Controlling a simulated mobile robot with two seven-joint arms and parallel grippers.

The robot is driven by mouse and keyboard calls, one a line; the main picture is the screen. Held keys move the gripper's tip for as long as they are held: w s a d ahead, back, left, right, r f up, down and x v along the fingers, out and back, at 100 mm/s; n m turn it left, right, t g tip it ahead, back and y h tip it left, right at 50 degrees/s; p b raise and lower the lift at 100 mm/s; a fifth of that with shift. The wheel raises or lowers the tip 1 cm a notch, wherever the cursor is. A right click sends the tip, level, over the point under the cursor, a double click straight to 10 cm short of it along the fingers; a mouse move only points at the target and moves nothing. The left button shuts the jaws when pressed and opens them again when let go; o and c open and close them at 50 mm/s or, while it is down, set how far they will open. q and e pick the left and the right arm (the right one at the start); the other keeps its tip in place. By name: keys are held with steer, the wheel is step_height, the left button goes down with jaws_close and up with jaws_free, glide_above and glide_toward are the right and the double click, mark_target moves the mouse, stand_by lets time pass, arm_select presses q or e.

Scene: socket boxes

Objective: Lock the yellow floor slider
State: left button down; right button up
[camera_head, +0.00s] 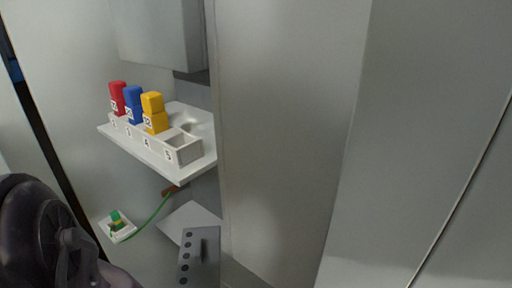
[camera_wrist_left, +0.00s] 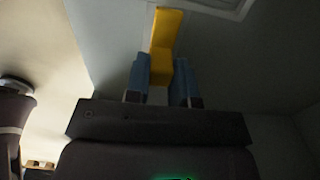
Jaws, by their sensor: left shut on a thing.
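In the left wrist view, my left gripper (camera_wrist_left: 160,78) has its two blue fingers shut on a long yellow piece (camera_wrist_left: 168,35). The piece sticks out beyond the fingertips toward a pale panel edge; whether it touches anything there I cannot tell. I cannot tell for certain that this is the yellow floor slider. In the head view, a yellow block (camera_head: 157,122) labelled with a number stands in a white rack (camera_head: 160,158), beside a blue block (camera_head: 134,105) and a red block (camera_head: 118,98). My left gripper's fingers and my right gripper are outside the head view.
The rack's right end has an empty slot (camera_head: 185,148). Below, a green plug (camera_head: 117,221) sits on a white plate with a green cable. A grey panel with a row of dark holes (camera_head: 199,255) stands at the bottom. Large grey walls (camera_head: 290,120) fill the right.

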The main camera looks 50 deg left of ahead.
arm_select(q)
steer(key=shift+s+a, duration=0.2)
steer(key=shift+a, duration=0.55)
steer(key=shift+s+a, duration=0.15)
steer(key=shift+a, duration=0.55)
steer(key=c, duration=1)
jaws_free()
steer(key=shift+o, duration=0.2)
steer(key=shift+r, duration=0.15)
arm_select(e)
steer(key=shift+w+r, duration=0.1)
arm_select(q)
steer(key=shift+w+r, duration=0.1)
steer(key=shift+r, duration=0.2)
step_height(320, 180, up, 10)
steer(key=p, duration=0.6)
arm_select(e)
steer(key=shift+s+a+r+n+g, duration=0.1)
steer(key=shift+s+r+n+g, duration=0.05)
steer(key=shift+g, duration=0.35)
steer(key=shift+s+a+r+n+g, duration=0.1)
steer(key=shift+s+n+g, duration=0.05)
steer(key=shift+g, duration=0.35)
